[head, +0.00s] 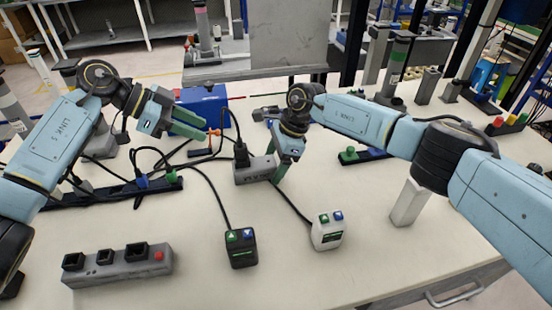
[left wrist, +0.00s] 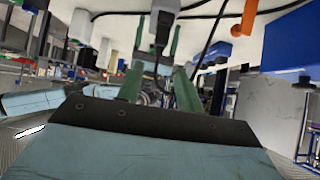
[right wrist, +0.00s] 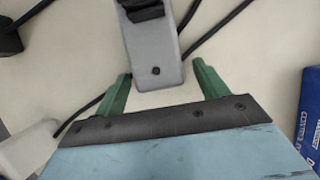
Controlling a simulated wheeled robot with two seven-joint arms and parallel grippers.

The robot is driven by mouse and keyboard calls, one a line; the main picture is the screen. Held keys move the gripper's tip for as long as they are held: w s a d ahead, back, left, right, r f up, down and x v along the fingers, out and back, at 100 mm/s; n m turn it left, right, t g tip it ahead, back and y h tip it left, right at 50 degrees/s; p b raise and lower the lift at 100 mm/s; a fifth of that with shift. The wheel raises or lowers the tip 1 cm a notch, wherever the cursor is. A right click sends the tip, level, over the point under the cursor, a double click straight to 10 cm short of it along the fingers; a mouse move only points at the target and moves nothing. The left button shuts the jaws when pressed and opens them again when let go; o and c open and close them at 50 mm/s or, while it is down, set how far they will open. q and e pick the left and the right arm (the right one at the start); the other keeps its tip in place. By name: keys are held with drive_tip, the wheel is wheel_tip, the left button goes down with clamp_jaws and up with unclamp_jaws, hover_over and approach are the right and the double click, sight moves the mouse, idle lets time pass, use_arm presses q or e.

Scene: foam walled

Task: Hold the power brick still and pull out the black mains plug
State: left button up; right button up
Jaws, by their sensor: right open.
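The grey power brick (head: 250,175) lies on the table near the middle. The black mains plug (head: 241,154) stands up from its left end, with a black cable. My right gripper (head: 278,174) points down at the brick's right end. In the right wrist view, the brick (right wrist: 157,55) has its near end between the open fingers (right wrist: 163,82), with a gap on both sides. My left gripper (head: 201,128) is open and empty, up and left of the plug. In the left wrist view, the plug (left wrist: 161,32) is ahead of its spread fingers (left wrist: 158,70).
A blue box (head: 205,100) and an orange-handled part (head: 214,133) are near my left gripper. A dark strip with cables (head: 110,193) lies left. A grey socket block (head: 120,270), black box (head: 241,252) and white box (head: 327,236) stand in front. Cables cross the table.

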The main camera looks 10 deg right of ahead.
drive_tip(key=c, duration=1.2)
use_arm(q)
drive_tip(key=shift+d+r+m, duration=0.15)
drive_tip(key=shift+d+m, duration=0.15)
drive_tip(key=shift+d, duration=0.05)
drive_tip(key=m+t+y, duration=0.4)
drive_tip(key=m+y, duration=0.7)
drive_tip(key=m, duration=0.4)
approach(239, 133)
drive_tip(key=shift+x, duration=5.4)
